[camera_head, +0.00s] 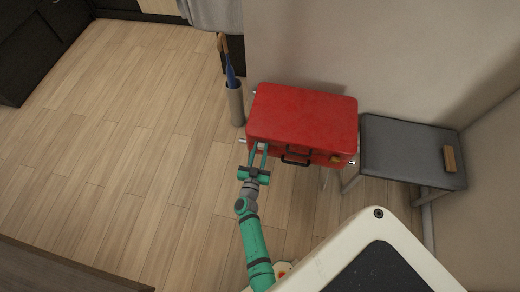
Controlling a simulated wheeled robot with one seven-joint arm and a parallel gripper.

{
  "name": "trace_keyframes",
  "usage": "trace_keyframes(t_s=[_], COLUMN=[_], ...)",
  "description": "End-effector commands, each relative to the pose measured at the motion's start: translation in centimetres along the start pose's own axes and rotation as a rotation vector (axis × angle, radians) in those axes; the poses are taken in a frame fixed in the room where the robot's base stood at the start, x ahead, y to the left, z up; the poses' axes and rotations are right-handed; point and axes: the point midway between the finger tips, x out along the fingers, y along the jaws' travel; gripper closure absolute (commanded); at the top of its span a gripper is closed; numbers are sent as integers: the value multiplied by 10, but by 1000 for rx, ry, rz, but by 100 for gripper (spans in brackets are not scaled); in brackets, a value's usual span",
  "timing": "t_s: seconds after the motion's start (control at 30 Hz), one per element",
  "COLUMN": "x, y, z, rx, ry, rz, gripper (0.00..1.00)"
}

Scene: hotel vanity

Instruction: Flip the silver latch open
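A red case (305,112) with a black handle (296,160) on its front stands against the wall, its lid closed. A small pale silver latch (261,146) shows at the left of its front face; its exact position is too small to tell. A yellowish latch (336,158) is at the right of the front. My gripper (258,149) points at the left part of the front, with its two teal fingers apart. The fingertips are at or near the silver latch and partly hide it. I cannot tell whether they touch it.
A grey padded stool (400,140) with a wooden block (450,160) on it stands right of the case. A cylindrical holder (236,107) with a blue umbrella (231,77) stands close on the left. The wooden floor (130,140) further left is clear.

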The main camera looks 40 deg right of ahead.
Motion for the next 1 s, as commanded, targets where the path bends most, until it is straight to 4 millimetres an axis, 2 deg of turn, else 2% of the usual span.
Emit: trace_keyframes(t_s=[0.27, 1.0], x=[-1, -16], y=[1, 5], z=[3, 19], rx=[-4, -4], ry=[19, 360], rz=[6, 15], gripper=[96, 96])
